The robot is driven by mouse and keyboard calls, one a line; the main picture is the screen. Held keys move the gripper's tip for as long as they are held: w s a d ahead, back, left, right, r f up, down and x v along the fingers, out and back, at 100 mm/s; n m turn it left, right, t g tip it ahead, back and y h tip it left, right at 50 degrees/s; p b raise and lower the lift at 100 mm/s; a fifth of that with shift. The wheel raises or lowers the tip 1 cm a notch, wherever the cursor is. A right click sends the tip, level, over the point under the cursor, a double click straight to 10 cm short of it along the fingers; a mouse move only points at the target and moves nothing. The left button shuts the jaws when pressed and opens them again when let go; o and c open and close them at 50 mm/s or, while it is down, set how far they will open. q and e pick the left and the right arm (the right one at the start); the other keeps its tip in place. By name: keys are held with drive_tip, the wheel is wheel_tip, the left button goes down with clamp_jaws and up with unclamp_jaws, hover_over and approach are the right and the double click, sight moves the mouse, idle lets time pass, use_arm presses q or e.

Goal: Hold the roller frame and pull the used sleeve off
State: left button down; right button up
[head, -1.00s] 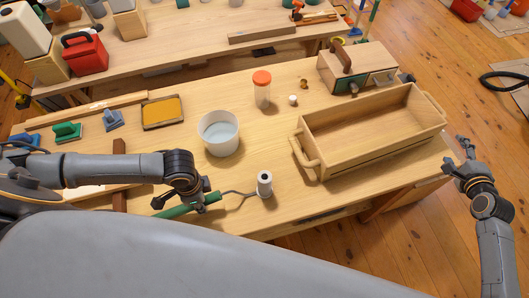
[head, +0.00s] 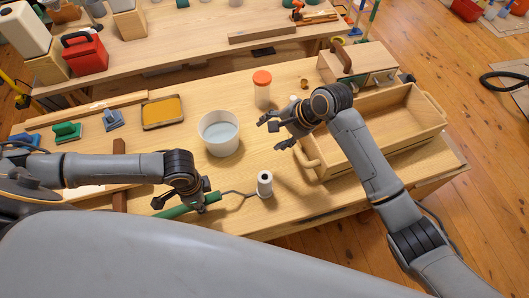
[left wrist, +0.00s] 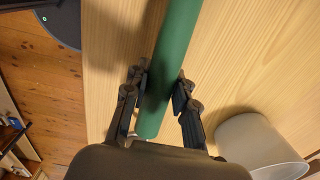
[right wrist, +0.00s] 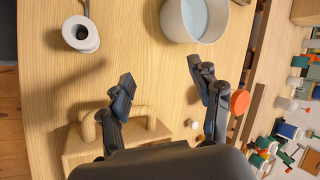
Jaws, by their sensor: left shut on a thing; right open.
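The roller frame has a green handle (head: 178,209) and a bent dark wire (head: 236,193) that runs right to the sleeve. My left gripper (head: 201,200) is shut on the green handle, which also shows between its fingers in the left wrist view (left wrist: 177,35). The white sleeve (head: 264,185) stands upright on the wire's end near the table's front edge. It shows at the upper left in the right wrist view (right wrist: 80,34). My right gripper (head: 270,134) is open and empty above the table, up and slightly right of the sleeve.
A white bucket (head: 219,148) of pale liquid stands behind the wire, left of my right gripper. An orange-lidded jar (head: 262,97) is farther back. A wooden handled box (head: 325,160) lies right, partly under my right arm. The table between bucket and sleeve is clear.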

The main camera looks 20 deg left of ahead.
sight(265, 176)
drive_tip(key=s+r+n+h, duration=0.3)
drive_tip(key=s+n+h, duration=0.3)
drive_tip(key=s+n, duration=0.25)
drive_tip(key=shift+m+g+h, duration=0.3)
drive_tip(key=shift+m, duration=0.15)
drive_tip(key=f, duration=1.1)
drive_tip(key=shift+s+d+f, duration=0.25)
drive_tip(key=shift+d+f, duration=0.05)
